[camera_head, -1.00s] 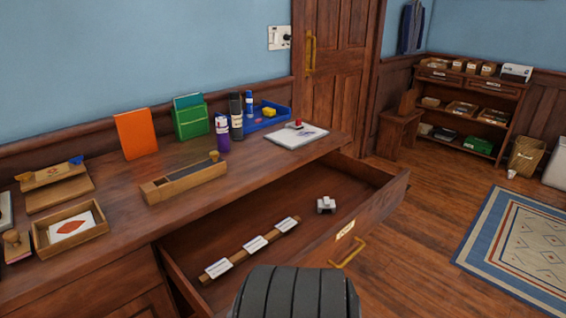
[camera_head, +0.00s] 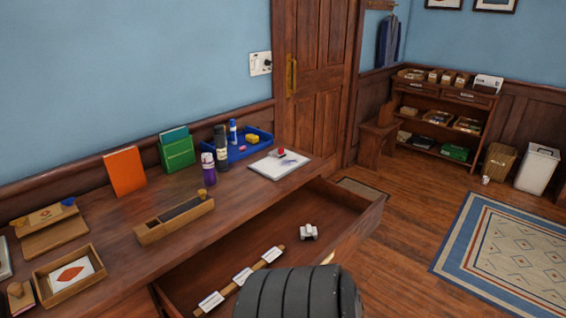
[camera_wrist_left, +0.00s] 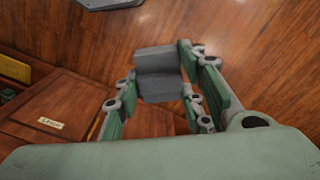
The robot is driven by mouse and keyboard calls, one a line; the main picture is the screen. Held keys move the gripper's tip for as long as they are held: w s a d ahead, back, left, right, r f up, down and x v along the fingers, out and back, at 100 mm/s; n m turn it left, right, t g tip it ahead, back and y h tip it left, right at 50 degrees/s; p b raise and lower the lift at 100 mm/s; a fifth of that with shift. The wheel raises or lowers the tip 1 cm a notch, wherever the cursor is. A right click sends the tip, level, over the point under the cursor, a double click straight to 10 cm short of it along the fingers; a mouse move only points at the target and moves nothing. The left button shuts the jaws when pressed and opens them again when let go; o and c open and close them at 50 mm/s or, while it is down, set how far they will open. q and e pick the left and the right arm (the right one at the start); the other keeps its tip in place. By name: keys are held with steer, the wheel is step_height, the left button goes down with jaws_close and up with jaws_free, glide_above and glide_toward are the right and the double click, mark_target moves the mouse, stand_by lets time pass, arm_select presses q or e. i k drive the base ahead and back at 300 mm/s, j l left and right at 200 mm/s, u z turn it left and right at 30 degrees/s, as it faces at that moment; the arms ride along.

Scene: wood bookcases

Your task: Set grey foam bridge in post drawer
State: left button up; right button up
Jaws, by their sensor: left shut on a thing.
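The post drawer (camera_head: 345,221) is pulled open below the desk top in the head view. Inside it lie a wooden strip with white labels (camera_head: 243,277) and a small pale grey piece (camera_head: 309,232). In the left wrist view my left gripper (camera_wrist_left: 158,92) is shut on a grey stepped block, the grey foam bridge (camera_wrist_left: 158,62). It is held above the wooden floor, and the fingers partly cover its sides. A wooden front with a small label (camera_wrist_left: 51,123) shows at the left there. My left gripper is out of the head view. My right gripper is not in view.
The desk top holds a long wooden box (camera_head: 174,220), a card tray (camera_head: 70,274), a purple bottle (camera_head: 208,169), a blue tray (camera_head: 243,148) and a clipboard (camera_head: 279,164). Open floor and a rug (camera_head: 510,250) lie at right.

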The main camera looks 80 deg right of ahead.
mark_target(328, 221)
steer(key=k+l+z, duration=0.15)
steer(key=l+z, duration=0.3)
steer(key=k+l+z, duration=0.15)
steer(key=z, duration=0.3)
steer(key=l+z, duration=0.55)
steer(key=l, duration=0.75)
steer(key=l+z, duration=0.1)
steer(key=l, duration=0.7)
steer(key=i+l+z, duration=0.1)
steer(key=l, duration=0.75)
